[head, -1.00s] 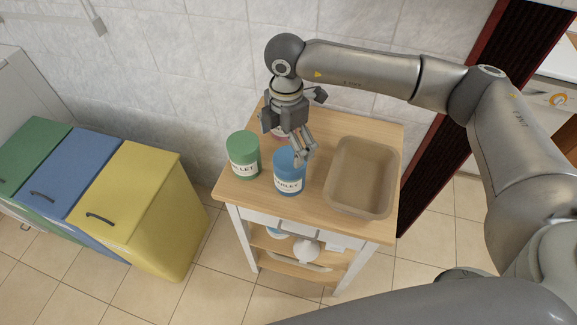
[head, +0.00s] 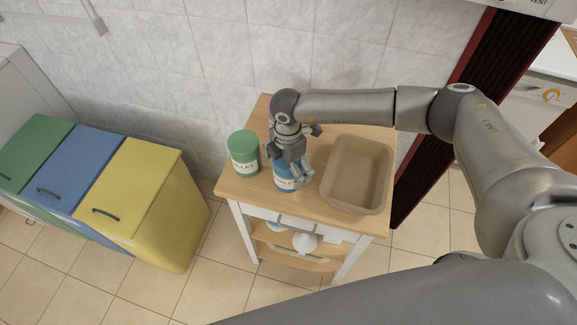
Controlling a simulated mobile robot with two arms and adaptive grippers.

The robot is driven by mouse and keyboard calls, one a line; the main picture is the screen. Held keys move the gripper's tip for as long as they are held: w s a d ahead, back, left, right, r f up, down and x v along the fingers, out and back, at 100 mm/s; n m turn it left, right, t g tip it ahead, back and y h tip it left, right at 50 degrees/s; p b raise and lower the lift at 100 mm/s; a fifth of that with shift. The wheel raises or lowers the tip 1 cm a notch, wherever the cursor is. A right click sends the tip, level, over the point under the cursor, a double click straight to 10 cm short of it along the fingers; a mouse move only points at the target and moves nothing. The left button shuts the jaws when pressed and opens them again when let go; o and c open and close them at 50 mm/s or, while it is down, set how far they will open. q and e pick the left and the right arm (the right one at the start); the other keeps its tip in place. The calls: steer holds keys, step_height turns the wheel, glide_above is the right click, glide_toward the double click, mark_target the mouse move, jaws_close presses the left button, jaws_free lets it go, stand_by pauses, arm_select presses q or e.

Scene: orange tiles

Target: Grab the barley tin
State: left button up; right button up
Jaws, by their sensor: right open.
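The blue barley tin (head: 284,185) stands upright at the front of the small wooden-topped cart, its white label partly covered. My right gripper (head: 288,168) is over the tin's top, with one finger along its right side and others near its left and back. The fingers are open; whether they touch the tin I cannot tell. The gripper hides the tin's lid. My left gripper is not in view.
A green millet tin (head: 243,152) stands close to the left of the blue tin. A beige open tub (head: 357,203) stands to the right. The cart top (head: 240,190) is otherwise mostly bare. Coloured bins (head: 150,185) stand on the left; a tiled wall is behind.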

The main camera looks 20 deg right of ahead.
steer(key=c, duration=1.2)
steer(key=shift+c, duration=0.9)
steer(key=shift+r, duration=0.15)
